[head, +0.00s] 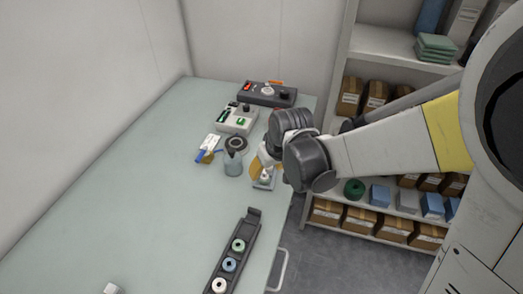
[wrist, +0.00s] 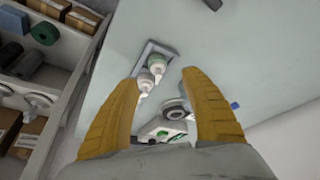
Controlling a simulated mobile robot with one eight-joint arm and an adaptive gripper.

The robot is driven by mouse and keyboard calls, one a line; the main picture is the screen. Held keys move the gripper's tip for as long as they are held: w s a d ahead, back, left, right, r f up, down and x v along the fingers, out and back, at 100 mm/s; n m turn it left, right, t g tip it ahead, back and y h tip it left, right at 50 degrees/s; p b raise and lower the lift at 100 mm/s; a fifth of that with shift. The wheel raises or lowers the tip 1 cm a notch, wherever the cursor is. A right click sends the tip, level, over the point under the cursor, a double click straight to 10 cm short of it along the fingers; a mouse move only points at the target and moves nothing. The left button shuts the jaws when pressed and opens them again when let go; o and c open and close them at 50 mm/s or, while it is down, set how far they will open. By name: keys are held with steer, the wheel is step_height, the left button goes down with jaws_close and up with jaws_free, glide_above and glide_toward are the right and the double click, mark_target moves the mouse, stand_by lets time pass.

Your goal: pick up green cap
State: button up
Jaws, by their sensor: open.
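The green cap (head: 238,245) is a small round ring-like piece in a dark rail-shaped rack (head: 247,226) at the front of the table. It sits above a blue cap (head: 229,265) and a white cap (head: 219,286). My gripper (head: 262,170) has yellow fingers and is above the table's right edge, well behind the rack. In the wrist view my gripper (wrist: 160,78) is open and empty, over a small grey tray (wrist: 148,48) with white nozzle-like pieces (wrist: 156,62). The green cap does not show in the wrist view.
A tape roll (head: 236,143), a grey cup (head: 233,164), a brush (head: 207,156) and a light box with a green switch (head: 237,120) stand near my gripper. A dark control box (head: 267,94) is behind. The table's left half (head: 125,190) is clear. Shelves stand right.

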mark_target(265, 174)
steer(key=b+x, duration=0.3)
steer(key=x, duration=0.3)
steer(key=shift+d, duration=0.15)
steer(key=shift+c, duration=0.4)
steer(key=c, duration=0.7)
